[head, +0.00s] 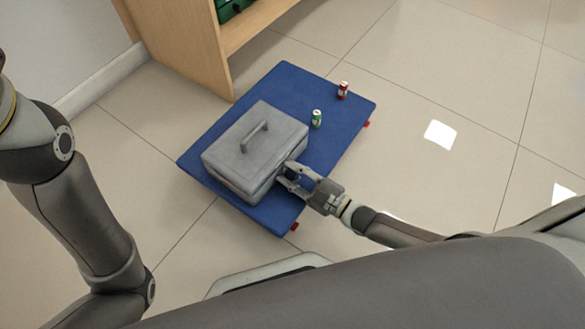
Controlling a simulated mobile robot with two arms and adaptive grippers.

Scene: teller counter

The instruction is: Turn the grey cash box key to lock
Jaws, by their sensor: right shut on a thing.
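The grey cash box (243,143) sits closed on a blue mat, with its lid down and a handle on top. My right gripper (287,177) is at the box's right-hand side, close against its front right face. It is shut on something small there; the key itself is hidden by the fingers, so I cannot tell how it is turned. My left arm comes in at the left edge, and its gripper is out of the picture.
The blue mat (305,85) lies on a tiled floor. A green can (316,119) and a red can (342,90) stand on it behind the box. A wooden shelf unit (185,45) stands at the back left. The floor to the right is clear.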

